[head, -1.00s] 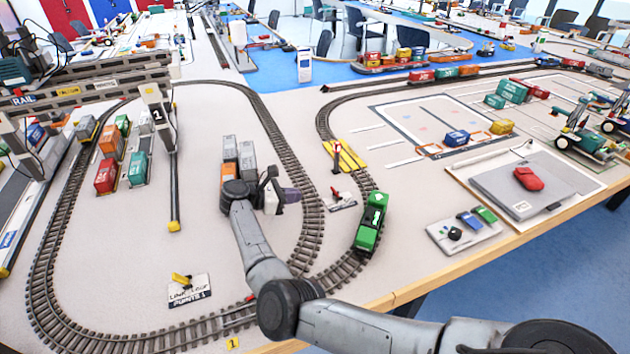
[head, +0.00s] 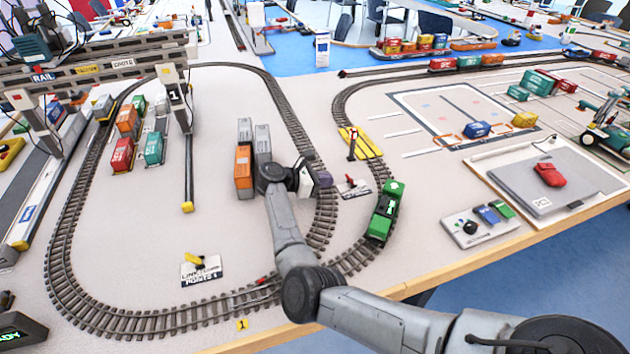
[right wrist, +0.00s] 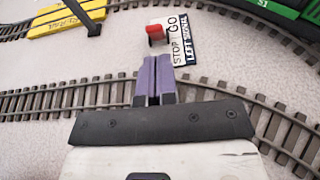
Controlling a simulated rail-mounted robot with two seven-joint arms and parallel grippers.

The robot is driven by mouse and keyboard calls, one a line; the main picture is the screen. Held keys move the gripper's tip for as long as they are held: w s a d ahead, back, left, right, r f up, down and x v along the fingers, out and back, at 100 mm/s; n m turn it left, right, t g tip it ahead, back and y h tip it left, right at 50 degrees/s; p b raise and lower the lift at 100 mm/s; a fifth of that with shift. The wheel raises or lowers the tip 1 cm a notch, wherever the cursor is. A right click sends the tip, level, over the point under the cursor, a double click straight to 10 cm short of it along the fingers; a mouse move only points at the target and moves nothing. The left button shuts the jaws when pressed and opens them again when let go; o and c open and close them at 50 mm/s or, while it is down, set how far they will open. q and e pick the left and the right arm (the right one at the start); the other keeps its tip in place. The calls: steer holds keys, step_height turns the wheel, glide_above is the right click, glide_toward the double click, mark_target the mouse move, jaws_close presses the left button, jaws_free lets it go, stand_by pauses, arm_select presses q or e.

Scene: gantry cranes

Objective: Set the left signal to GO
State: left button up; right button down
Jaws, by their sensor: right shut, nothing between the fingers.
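The left signal's lever plate (head: 352,187) lies on the table between the oval track and the green locomotive. In the right wrist view the plate (right wrist: 184,40) reads STOP, GO and LEFT SIGNAL. Its red lever (right wrist: 156,34) stands at the plate's left edge; I cannot tell which word it is set to. My right gripper (head: 326,180) is shut and empty, just left of the plate in the head view. In the right wrist view its purple fingers (right wrist: 154,78) point at the plate, apart from the lever. My left gripper is not in view.
Orange and grey containers (head: 244,168) stand left of my right gripper. A green locomotive (head: 383,212) is on the track right of the plate. A small signal post (head: 351,145) stands by a yellow crossing (head: 363,142) behind it.

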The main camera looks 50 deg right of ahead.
mark_target(350, 180)
steer(key=shift+x, duration=2.05)
steer(key=shift+r+y, duration=0.2)
steer(key=shift+y, duration=0.2)
